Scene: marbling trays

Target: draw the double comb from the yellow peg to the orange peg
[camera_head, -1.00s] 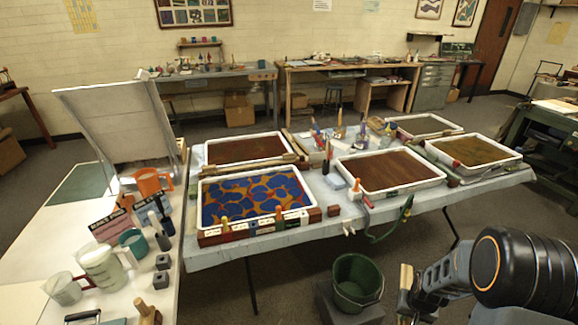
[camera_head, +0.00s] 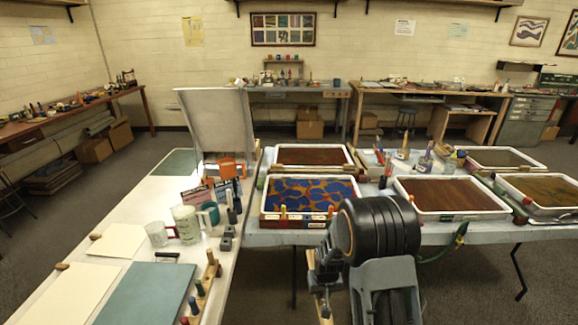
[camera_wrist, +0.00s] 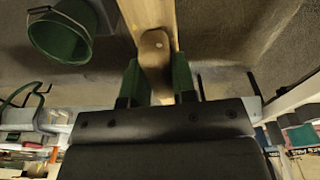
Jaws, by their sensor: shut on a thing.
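My gripper (camera_wrist: 157,82) is shut on a pale wooden bar with a darker rounded handle piece, likely the double comb (camera_wrist: 155,45); its far end leaves the wrist view and its teeth are not seen. In the head view my dark wrist hides most of the gripper and the comb. The tray with the blue and orange marbled pattern (camera_head: 262,202) stands on the table behind my arm. A yellow peg (camera_head: 284,212) and an orange peg (camera_head: 331,212) stand along its front edge. The comb is low, over the floor in the wrist view, apart from the tray.
A brown-filled tray (camera_head: 398,190) stands right of the marbled one, with more trays behind and to the right. A white side table (camera_head: 140,225) at left holds jugs, cups and a teal board (camera_head: 145,293). The wrist view shows a green bucket (camera_wrist: 62,38) on the floor.

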